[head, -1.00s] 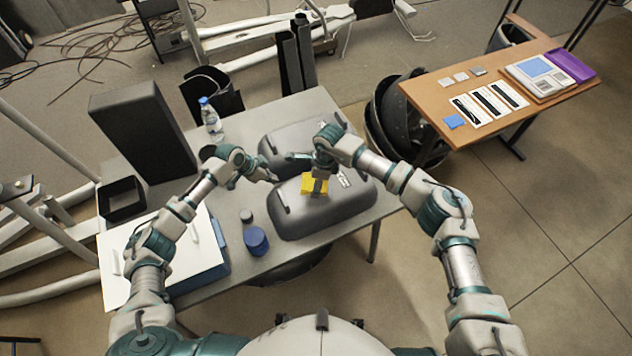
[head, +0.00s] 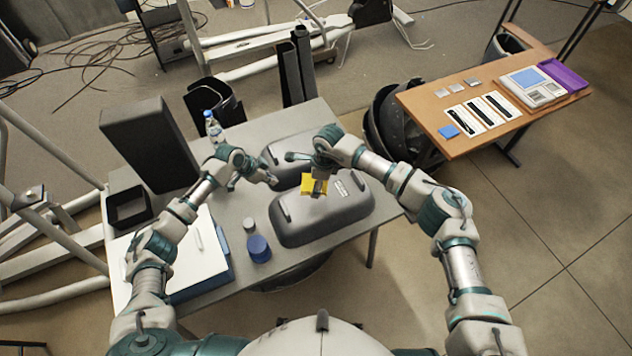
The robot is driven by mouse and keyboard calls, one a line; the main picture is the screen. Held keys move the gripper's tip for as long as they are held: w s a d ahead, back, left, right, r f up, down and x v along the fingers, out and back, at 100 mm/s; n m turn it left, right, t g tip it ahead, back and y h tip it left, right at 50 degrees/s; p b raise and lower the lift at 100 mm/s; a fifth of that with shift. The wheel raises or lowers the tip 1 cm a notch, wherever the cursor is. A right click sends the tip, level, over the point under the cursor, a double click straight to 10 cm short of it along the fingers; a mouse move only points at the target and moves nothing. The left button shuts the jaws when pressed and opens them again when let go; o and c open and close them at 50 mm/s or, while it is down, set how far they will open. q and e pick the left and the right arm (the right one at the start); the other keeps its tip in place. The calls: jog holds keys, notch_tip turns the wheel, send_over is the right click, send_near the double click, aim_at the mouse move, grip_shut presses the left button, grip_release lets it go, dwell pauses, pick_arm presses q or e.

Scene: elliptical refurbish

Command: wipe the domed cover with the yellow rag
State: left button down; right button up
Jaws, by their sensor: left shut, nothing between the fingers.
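The near domed cover (head: 322,215), dark grey with a handle-like bar at its left end, lies on the grey table. A second similar dark grey cover (head: 284,150) lies behind it, partly hidden by my arms. The yellow rag (head: 308,186) is at the far side of the near cover's top. My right gripper (head: 318,187) is over the rag and appears shut on it; whether the rag touches the cover is hard to tell. My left gripper (head: 272,181) is shut and empty, left of the rag near the covers' left ends.
A blue-lidded jar (head: 258,249) and a small grey jar (head: 249,224) stand left of the near cover. A water bottle (head: 213,127), a tall black box (head: 150,145) and an open black bin (head: 128,204) are further left. A wooden table (head: 440,118) stands at right.

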jog(key=shift+r, duration=0.35)
jog(key=shift+r+p, duration=0.4)
jog(key=shift+r, duration=0.8)
pick_arm(q)
jog(key=v, duration=1.2)
jog(key=shift+r, duration=0.4)
jog(key=shift+w, duration=0.15)
